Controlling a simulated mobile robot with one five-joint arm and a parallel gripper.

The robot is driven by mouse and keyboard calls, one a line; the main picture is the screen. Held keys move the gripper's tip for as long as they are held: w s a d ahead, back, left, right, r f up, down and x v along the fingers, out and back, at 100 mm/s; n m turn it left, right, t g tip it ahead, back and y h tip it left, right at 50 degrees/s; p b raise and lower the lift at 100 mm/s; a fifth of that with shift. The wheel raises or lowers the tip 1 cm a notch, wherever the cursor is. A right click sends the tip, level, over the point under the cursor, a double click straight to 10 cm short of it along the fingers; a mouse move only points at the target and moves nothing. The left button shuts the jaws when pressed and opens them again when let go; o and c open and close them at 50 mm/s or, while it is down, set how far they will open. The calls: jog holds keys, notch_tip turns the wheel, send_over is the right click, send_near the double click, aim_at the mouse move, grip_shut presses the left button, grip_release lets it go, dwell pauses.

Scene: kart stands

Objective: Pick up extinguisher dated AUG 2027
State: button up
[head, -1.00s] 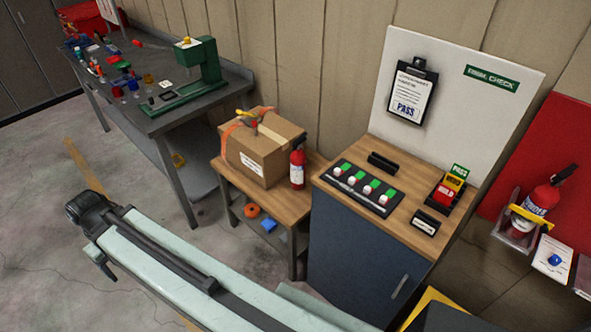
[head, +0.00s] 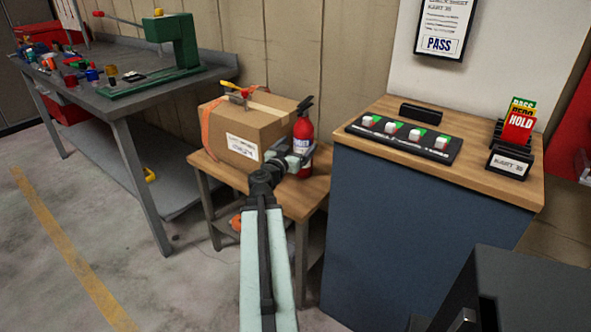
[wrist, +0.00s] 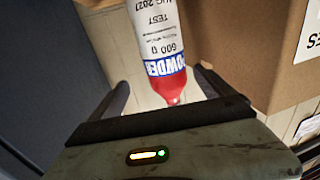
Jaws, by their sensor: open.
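A red extinguisher (head: 302,130) with a black top and a white label stands upright on the small wooden table, at the right of the cardboard box. In the wrist view the extinguisher (wrist: 160,40) appears upside down, and its label reads "AUG 2027", "TEST", "600 g" and "POWDER". My gripper (head: 288,160) is at the extinguisher's front, low on its body, and partly covers it. In the wrist view my gripper (wrist: 165,85) is open, with one dark finger on each side of the extinguisher's line. Contact cannot be seen.
The cardboard box (head: 245,125) stands close at the left on the small table (head: 298,205). A blue cabinet (head: 410,240) with a wooden top stands just right. A grey workbench (head: 135,100) is at the left. Floor (head: 70,220) is clear front left.

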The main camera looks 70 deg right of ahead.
aim_at(304, 136)
jog(key=shift+w+f, duration=0.25)
jog(key=shift+f, duration=0.3)
jog(key=shift+r, duration=0.15)
jog(key=shift+w+d, duration=0.1)
jog(key=shift+d, duration=0.15)
jog(key=d, duration=0.7)
jog(key=shift+d+r+p, duration=0.15)
jog(key=shift+r+p, duration=0.1)
jog(key=shift+p, duration=0.1)
grip_shut()
